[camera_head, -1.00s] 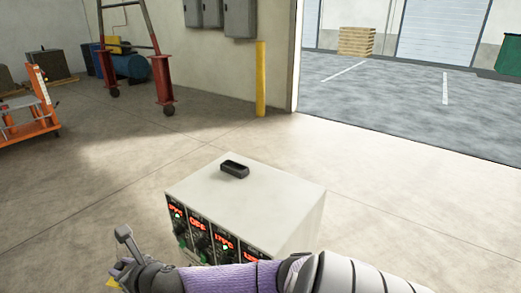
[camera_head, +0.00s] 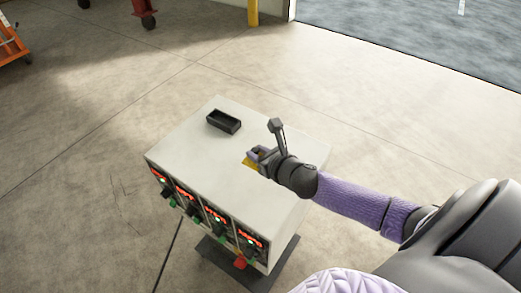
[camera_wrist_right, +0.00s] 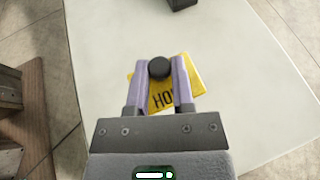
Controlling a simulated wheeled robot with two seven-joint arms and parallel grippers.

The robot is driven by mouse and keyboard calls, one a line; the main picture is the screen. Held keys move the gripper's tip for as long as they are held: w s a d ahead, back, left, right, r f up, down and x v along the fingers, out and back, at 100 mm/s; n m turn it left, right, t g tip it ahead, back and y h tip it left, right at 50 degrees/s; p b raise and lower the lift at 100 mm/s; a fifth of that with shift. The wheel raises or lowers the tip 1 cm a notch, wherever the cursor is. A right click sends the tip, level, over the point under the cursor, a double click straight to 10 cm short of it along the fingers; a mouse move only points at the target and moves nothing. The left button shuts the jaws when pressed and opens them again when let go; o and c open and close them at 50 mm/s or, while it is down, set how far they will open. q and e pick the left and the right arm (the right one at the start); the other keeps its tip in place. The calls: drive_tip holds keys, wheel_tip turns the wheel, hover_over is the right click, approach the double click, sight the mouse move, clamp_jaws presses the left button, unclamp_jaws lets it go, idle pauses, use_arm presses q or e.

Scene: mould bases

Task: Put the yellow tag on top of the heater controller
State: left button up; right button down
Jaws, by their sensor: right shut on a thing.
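The heater controller (camera_head: 190,150) is a pale box with a row of red displays and knobs on its front. My right gripper (camera_head: 254,160) is over its top, towards the right side. It is shut on the yellow tag (camera_wrist_right: 190,75), which shows dark lettering, partly hidden by the fingers. The tag also shows at the fingertips in the head view (camera_head: 250,164). In the wrist view my right gripper (camera_wrist_right: 160,72) has the pale top surface below it. I cannot tell whether the tag touches the top. My left gripper is not in view.
A small black open tray or handle (camera_head: 223,121) is on the far part of the controller's top. The controller stands on a dark base (camera_head: 225,262). Concrete floor (camera_head: 70,180) around it is clear. An orange cart (camera_head: 12,42) is far left.

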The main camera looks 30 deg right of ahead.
wheel_tip(320, 180, down, 6)
drive_tip(key=shift+a+r+b, duration=0.1)
drive_tip(key=shift+b, duration=1.1)
drive_tip(key=shift+r, duration=0.2)
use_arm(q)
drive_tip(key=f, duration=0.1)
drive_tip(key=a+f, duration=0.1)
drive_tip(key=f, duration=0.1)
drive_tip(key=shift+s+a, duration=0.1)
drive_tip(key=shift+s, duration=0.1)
use_arm(e)
drive_tip(key=shift+f, duration=0.1)
drive_tip(key=shift+c, duration=2.4)
unclamp_jaws()
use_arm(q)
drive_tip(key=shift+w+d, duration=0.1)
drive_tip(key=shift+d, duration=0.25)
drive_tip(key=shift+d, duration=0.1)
